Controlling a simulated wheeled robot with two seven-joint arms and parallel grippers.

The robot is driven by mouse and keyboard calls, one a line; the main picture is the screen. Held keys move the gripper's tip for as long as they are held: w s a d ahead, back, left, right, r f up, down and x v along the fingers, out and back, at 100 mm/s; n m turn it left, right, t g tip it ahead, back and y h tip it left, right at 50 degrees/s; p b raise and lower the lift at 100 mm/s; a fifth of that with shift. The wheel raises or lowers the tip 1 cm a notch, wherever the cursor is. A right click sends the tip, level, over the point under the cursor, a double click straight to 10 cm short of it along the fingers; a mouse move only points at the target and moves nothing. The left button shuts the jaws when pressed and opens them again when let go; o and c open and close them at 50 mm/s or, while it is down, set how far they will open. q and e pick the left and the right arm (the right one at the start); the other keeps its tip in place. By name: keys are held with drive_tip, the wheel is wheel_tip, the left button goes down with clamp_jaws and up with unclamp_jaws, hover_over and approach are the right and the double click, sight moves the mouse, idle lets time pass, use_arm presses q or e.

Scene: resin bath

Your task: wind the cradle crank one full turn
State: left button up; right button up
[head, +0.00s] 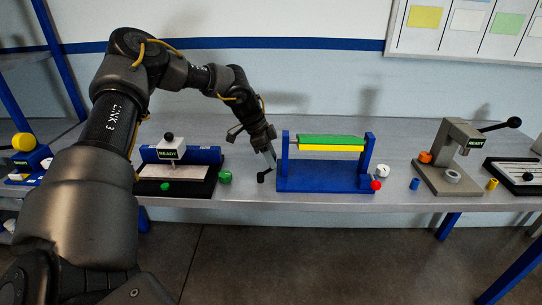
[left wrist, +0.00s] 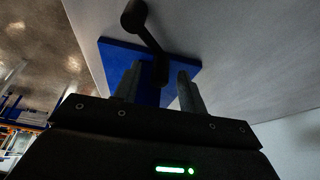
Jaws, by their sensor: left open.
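The blue cradle (head: 325,178) stands on the bench, with a green and yellow bar (head: 331,143) between its two posts. Its black crank is at the left post; the crank knob (head: 262,177) shows low at the left side. In the left wrist view the crank knob (left wrist: 134,14) and its arm (left wrist: 150,40) stand out over the blue cradle base (left wrist: 115,58). My left gripper (head: 271,158) is open at the crank side. In the left wrist view its fingers (left wrist: 159,77) flank the crank's inner end; contact cannot be told. My right gripper is out of view.
A blue press-like fixture (head: 205,155) with a READY sign stands left of the cradle, a green knob (head: 224,177) beside it. A red knob (head: 376,185) and white piece (head: 382,170) sit right of the cradle. A grey lever press (head: 450,150) stands further right.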

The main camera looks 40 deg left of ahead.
use_arm(q)
drive_tip(key=shift+c, duration=0.2)
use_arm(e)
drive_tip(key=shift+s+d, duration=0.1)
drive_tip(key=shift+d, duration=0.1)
use_arm(q)
clamp_jaws()
drive_tip(key=shift+f, duration=0.1)
drive_tip(key=shift+d+m+h+b, duration=0.35)
drive_tip(key=shift+m+b, duration=0.35)
drive_tip(key=shift+b, duration=0.25)
drive_tip(key=shift+g, duration=0.3)
drive_tip(key=shift+o, duration=0.2)
unclamp_jaws()
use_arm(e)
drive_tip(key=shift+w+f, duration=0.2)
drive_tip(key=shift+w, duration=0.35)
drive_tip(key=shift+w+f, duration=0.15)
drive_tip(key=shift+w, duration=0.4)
